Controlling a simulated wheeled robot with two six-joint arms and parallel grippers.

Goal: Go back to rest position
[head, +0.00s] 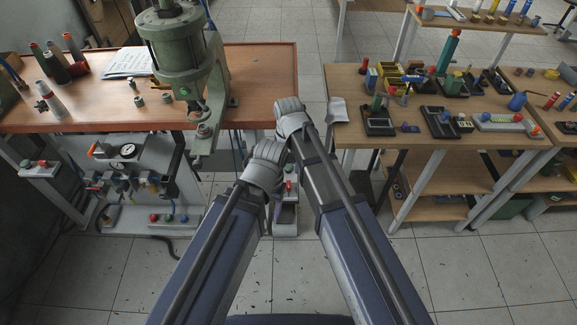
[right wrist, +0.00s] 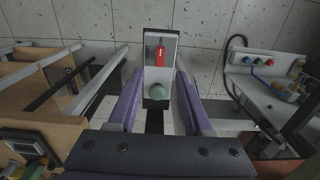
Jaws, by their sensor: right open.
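My two arms rise from the bottom of the head view and come close together near the middle. My right gripper's fingers show in the right wrist view (right wrist: 160,80). They are apart, with nothing held between them. In the head view the end of my right arm (head: 290,118) is left of the right-hand workbench, and its fingers are hidden. The end of my left arm (head: 264,165) is just left of and nearer than the right one. Its fingers are hidden too.
A green press (head: 178,45) stands on the orange-brown bench (head: 262,75) at left. A pneumatic panel (head: 135,180) is below it. A wooden bench (head: 345,82) with small parts is at right. A narrow stand with a red item (right wrist: 160,52) is low between them. Tiled floor lies open in front.

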